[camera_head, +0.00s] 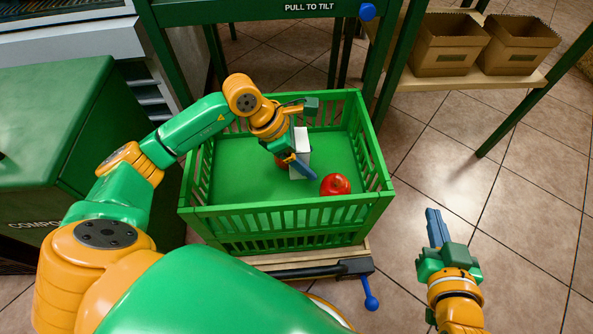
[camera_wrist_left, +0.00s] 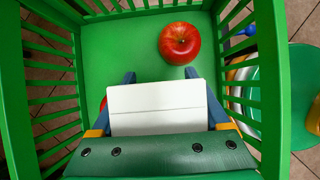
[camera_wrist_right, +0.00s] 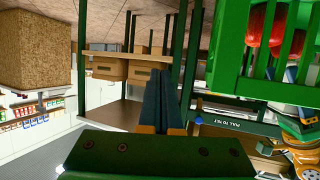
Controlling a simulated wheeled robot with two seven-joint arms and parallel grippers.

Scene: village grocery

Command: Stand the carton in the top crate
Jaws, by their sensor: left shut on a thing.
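The white carton (camera_head: 300,152) is inside the green slatted crate (camera_head: 290,207), on top of the stack. My left gripper (camera_head: 297,163) is shut on the carton, one finger on each side. In the left wrist view the carton's pale end face (camera_wrist_left: 158,105) is between the fingers. The carton looks roughly upright in the head view; whether its base touches the crate floor is hidden. A red apple (camera_head: 335,184) sits in the crate near the carton. Another red thing is mostly hidden behind the carton. My right gripper (camera_head: 437,230) is shut and empty, outside the crate to the right.
A green frame marked "PULL TO TILT" (camera_head: 308,8) stands behind the crate. Cardboard boxes (camera_head: 447,45) sit on a shelf at the back right. A green compost bin (camera_head: 50,150) is at the left. The tiled floor at the right is clear.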

